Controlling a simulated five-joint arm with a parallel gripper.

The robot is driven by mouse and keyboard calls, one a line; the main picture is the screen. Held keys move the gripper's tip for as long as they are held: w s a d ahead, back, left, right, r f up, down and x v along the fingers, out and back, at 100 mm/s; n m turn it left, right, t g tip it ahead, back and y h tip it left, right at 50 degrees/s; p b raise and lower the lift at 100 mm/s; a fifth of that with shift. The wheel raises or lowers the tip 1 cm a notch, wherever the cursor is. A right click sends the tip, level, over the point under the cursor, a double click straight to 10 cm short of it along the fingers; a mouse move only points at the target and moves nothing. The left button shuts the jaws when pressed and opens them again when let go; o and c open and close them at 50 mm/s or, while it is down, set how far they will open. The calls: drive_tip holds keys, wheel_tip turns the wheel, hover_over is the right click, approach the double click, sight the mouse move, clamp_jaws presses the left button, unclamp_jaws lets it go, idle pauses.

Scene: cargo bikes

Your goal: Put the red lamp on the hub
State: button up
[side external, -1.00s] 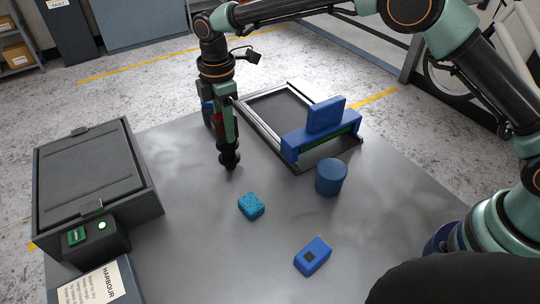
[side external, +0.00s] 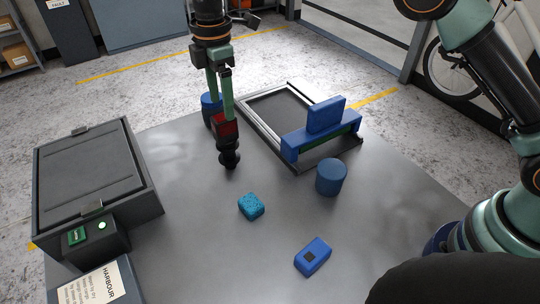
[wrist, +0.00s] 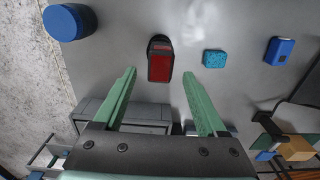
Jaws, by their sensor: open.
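A blue cylinder (side external: 209,101) stands close behind the lamp. Another blue cylinder (side external: 331,178), a teal sponge-like block (side external: 251,206) and a blue box (side external: 313,257) lie to the right and front. A framed tray (side external: 250,119) with a blue bridge (side external: 320,137) is behind right; a grey case (side external: 95,185) is left.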

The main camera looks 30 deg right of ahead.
sight(223, 116)
wheel_tip(223, 116, up, 5)
drive_tip(key=shift+f, duration=0.1)
drive_tip(key=shift+d+r, duration=0.15)
drive_tip(key=shift+r, duration=0.15)
drive_tip(key=s+d+r+m+t, duration=0.1)
drive_tip(key=s+d+r+m, duration=0.35)
drive_tip(key=d, duration=0.35)
drive_tip(key=s+d+r+m+t, duration=0.25)
drive_tip(key=d+r+m, duration=0.2)
drive_tip(key=d, duration=0.25)
drive_tip(key=s+d+f+m+t, duration=0.2)
drive_tip(key=s+d+f+m, duration=0.4)
drive_tip(key=s+d+m, duration=0.3)
drive_tip(key=s+d, duration=0.1)
drive_tip(key=s, duration=0.3)
drive_tip(key=shift+s+f, duration=0.15)
drive_tip(key=shift+s, duration=0.1)
